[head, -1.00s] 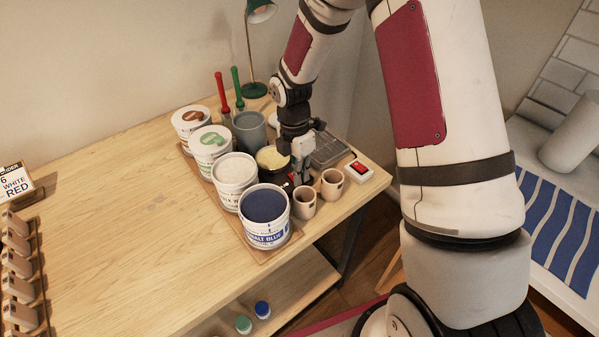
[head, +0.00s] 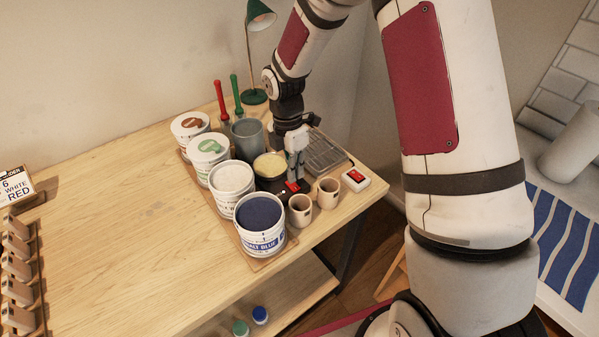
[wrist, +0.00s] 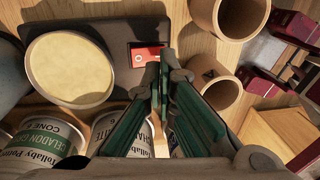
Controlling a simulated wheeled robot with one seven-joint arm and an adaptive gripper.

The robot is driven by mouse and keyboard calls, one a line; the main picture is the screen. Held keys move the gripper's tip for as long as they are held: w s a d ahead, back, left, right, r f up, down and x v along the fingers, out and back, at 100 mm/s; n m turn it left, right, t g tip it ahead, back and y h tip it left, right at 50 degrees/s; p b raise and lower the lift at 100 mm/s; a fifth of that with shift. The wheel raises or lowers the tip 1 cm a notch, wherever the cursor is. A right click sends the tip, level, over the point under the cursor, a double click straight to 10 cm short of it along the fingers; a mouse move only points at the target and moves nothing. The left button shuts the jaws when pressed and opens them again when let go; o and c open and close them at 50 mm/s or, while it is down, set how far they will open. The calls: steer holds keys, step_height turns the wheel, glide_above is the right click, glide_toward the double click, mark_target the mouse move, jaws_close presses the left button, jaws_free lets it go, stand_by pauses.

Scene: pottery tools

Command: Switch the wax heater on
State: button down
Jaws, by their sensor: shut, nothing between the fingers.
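The wax heater (head: 270,168) is a dark pot of pale yellow wax on the table. In the wrist view the wax heater (wrist: 70,70) sits on a dark base, and a red switch (wrist: 143,57) is set in that base at the pot's right. The switch also shows in the head view (head: 291,187), just below my fingers. My gripper (head: 295,181) is shut and empty, pointing down at the switch. In the wrist view its fingertips (wrist: 160,62) are right beside the switch's right edge. I cannot tell whether they touch it or which way it is set.
Two small cups (head: 300,211) stand close in front of the gripper. A cobalt blue tub (head: 262,240) and other glaze tubs stand to the left. A white box with a red switch (head: 356,180) lies near the right edge. The table's left middle (head: 110,220) is clear.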

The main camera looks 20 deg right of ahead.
mark_target(297, 189)
step_height(297, 189, up, 11)
steer(key=s, duration=0.1)
steer(key=shift+s+d+b, duration=0.2)
steer(key=shift+b, duration=0.25)
steer(key=s+d+r+m+t, duration=0.2)
steer(key=s+r+m+t, duration=0.2)
steer(key=s+r+m, duration=0.8)
steer(key=s+r+m+t, duration=0.3)
steer(key=s+r+m, duration=0.2)
steer(key=s+m, duration=0.4)
steer(key=shift+d+r+m, duration=0.2)
steer(key=shift+m, duration=0.1)
